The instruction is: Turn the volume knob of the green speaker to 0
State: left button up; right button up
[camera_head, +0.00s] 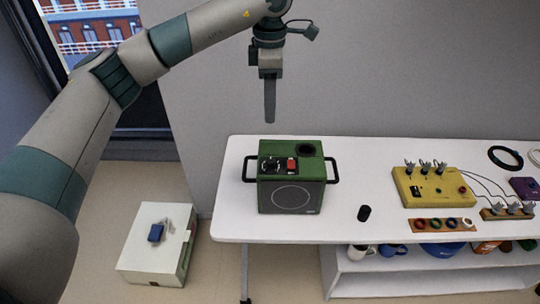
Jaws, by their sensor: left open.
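The green speaker (291,183) stands upright on the left part of the white table (350,160). It has a round grille on its front and a black handle on each side. My right gripper does not show.
A small black cylinder (364,213) stands right of the speaker. A yellow box with switches (433,187), a strip of coloured rings (441,225) and cables lie farther right. A shelf below holds mugs and bowls. A white box (158,244) sits on the floor at left.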

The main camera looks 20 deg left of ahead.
aim_at(270, 160)
pick_arm(q)
jog(key=shift+f, duration=0.1)
notch_tip(270, 160, down, 16)
jog(key=p, duration=0.5)
jog(key=shift+p, duration=0.4)
jog(key=shift+f, duration=0.6)
jog(key=c, duration=1)
